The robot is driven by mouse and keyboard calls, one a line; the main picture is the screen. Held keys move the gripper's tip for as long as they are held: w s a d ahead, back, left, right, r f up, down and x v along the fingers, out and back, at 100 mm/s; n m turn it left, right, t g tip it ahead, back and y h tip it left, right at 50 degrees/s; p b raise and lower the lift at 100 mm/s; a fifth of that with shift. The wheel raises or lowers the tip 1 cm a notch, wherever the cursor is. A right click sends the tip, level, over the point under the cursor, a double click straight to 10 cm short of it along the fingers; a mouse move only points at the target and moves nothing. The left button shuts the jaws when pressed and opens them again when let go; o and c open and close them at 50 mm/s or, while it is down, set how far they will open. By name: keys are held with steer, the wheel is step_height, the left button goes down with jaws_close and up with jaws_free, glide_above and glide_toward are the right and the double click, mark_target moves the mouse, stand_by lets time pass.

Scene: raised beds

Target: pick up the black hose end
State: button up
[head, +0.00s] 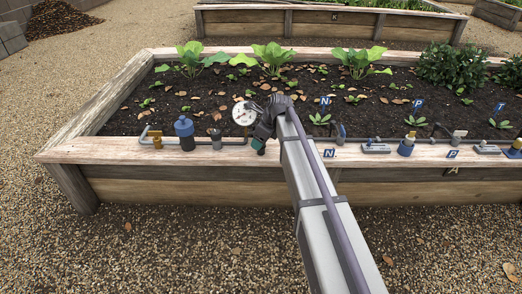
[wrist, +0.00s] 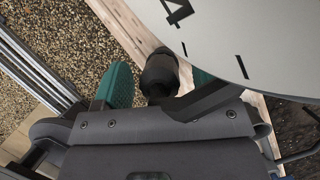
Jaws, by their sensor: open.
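In the wrist view, a short black cylindrical piece (wrist: 158,72), which looks like the black hose end, lies between the two teal fingers of my gripper (wrist: 161,80). The left finger shows clearly; the right one is mostly hidden behind a dark bracket and the gauge. The jaws are open around the piece, and I cannot tell whether either finger touches it. In the head view, my gripper (head: 260,146) is low over the near wooden rim, just right of the gauge. The hose end cannot be made out there behind my wrist.
A white-faced gauge (head: 243,114) stands close left of my gripper; its dial (wrist: 255,40) fills the wrist view's upper right. A blue-topped fitting (head: 185,133) and grey pipe (head: 225,142) are further left. Labelled fittings (head: 376,147) line the rim to the right. Gravel in front is clear.

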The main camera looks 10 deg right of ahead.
steer(key=c, duration=1)
steer(key=shift+r, duration=0.1)
step_height(320, 180, up, 21)
steer(key=p, duration=2.2)
steer(key=shift+r, duration=0.2)
